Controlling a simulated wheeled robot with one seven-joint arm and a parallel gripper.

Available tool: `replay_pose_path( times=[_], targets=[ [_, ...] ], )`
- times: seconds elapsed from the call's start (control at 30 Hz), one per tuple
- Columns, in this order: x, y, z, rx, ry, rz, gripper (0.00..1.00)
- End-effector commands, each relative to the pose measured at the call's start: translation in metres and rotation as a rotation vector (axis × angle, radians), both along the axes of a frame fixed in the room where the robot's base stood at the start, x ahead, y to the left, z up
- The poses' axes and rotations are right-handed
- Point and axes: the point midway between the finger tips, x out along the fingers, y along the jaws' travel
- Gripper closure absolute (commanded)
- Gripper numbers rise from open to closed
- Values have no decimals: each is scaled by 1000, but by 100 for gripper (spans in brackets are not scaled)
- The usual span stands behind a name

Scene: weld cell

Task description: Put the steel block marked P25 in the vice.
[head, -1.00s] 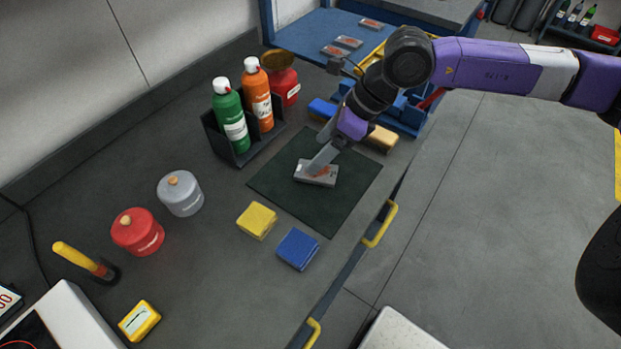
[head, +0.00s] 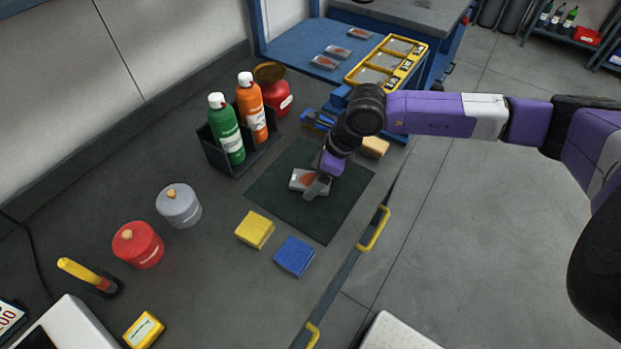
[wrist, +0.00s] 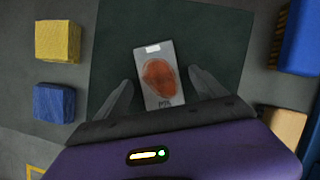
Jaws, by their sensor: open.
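A grey steel block (head: 298,181) with a reddish-brown patch lies on the dark green mat (head: 325,222). In the wrist view the block (wrist: 147,62) lies between my open fingers, with a small white label at its far end and dark marking at its near end, too small to read surely. My gripper (head: 316,188) is open just over the block; in the wrist view the gripper (wrist: 162,92) has a finger on each side of it, apart from it. A blue vice-like fixture (head: 318,121) is partly hidden behind my arm.
A yellow block (head: 255,229) and a blue block (head: 295,256) lie left of the mat's near edge. A black rack (head: 216,157) holds a green and an orange bottle. Several similar plates lie on the blue table (head: 290,38), beside a yellow tray (head: 420,53).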

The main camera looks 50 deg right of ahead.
Motion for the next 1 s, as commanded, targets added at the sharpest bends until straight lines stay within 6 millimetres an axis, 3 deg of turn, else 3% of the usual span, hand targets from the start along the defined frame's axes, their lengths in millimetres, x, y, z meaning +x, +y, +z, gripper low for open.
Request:
replay_pose_path(
  times=[0.2,0.6,1.0],
  targets=[
    [0,0,-1,0,0,1,20],
    [0,0,0,0,-1,0,99],
    [1,0,3,0,-4,1,100]
  ],
)
